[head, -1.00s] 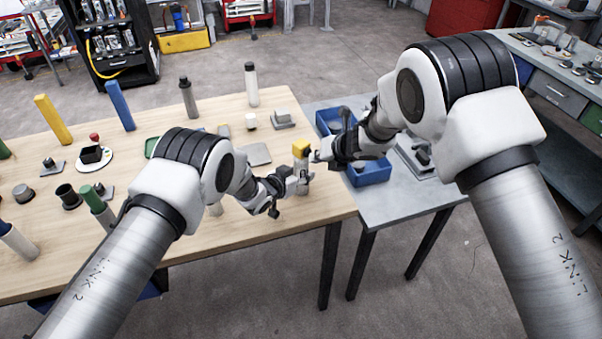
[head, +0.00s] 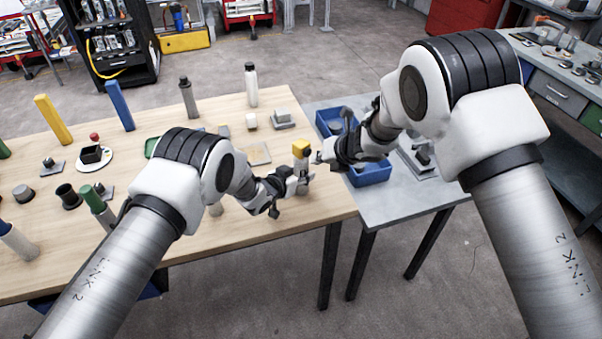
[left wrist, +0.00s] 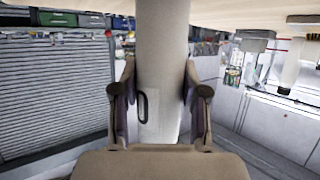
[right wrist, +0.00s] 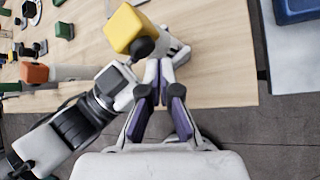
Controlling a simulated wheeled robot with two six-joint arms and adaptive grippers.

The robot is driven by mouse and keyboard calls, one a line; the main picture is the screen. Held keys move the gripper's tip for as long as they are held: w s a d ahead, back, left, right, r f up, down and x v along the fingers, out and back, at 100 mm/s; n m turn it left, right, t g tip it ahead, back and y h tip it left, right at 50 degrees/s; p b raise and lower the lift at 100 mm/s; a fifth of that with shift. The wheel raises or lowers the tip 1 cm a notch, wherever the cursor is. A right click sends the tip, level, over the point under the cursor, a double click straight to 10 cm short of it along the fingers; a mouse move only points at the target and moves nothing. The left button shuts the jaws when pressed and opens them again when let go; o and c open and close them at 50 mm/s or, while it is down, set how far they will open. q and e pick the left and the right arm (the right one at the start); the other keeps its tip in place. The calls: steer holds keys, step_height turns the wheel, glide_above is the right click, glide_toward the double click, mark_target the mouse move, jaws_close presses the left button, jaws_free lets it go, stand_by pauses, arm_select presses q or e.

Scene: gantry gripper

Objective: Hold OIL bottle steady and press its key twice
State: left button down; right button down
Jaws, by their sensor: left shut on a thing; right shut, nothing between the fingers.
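The bottle, pale with a yellow top (head: 300,148), stands near the table's right end; no OIL label is legible. My left gripper (head: 298,182) is shut around its body, and the left wrist view shows the pale body (left wrist: 163,40) between both fingers, with a dark slot on its side. In the right wrist view the yellow top (right wrist: 128,27) carries a dark round knob (right wrist: 141,47), perhaps the key. My right gripper (right wrist: 158,72) is shut and empty, its tips close to the knob with a small gap in the head view.
Blue bins (head: 370,174) sit on the grey side table (head: 420,195) to the right. A flat plate (head: 257,155) lies behind my left gripper. Other bottles, including a white one (head: 251,88), and small parts stand across the wooden table (head: 160,240).

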steer(key=shift+s+d, duration=1.95)
steer(key=shift+d, duration=0.1)
steer(key=w+a, duration=0.4)
steer(key=shift+w+a, duration=0.1)
steer(key=shift+a, duration=0.15)
stand_by(0.7)
stand_by(1.3)
